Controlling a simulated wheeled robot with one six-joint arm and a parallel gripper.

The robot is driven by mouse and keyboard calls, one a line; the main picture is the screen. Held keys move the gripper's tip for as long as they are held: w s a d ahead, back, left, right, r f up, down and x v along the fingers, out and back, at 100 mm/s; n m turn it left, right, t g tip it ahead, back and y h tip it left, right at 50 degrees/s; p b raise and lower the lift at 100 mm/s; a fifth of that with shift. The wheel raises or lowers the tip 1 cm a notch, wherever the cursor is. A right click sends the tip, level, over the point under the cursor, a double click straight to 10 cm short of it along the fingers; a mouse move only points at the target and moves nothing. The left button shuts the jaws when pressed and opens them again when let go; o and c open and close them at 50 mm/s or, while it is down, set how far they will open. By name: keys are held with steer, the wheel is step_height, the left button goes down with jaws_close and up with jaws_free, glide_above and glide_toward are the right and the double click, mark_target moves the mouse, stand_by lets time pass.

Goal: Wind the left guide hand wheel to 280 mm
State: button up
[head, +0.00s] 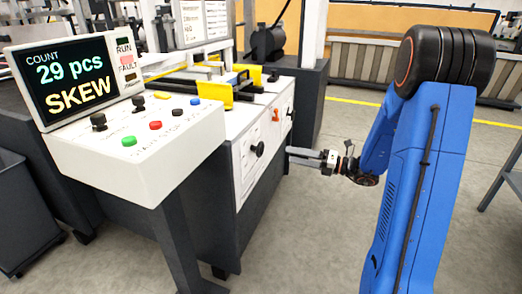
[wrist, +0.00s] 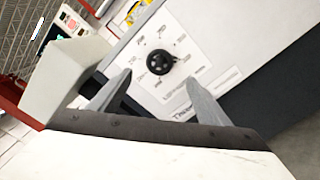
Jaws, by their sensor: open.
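A black round hand wheel (head: 257,149) sits on the white side panel of the machine, the nearer of two dark knobs there. In the wrist view the hand wheel (wrist: 160,62) is at the centre of a printed dial (wrist: 150,40); its figures are too small to read surely. My gripper (head: 289,156) is just right of the panel, pointing at it. In the wrist view my gripper (wrist: 159,78) is open, with one finger on each side below the wheel, empty. I cannot tell whether the fingers touch the panel.
A second dark knob (head: 291,114) and an orange-red lever (head: 275,115) are farther along the panel. The control console (head: 145,150) with coloured buttons juts out at left; its screen (head: 72,78) reads 29 pcs, SKEW. Grey floor (head: 310,235) is clear in front.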

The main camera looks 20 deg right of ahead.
mark_target(262, 149)
steer(key=x, duration=1.3)
steer(key=shift+w+a, duration=0.25)
steer(key=shift+a, duration=0.1)
steer(key=c, duration=1.1)
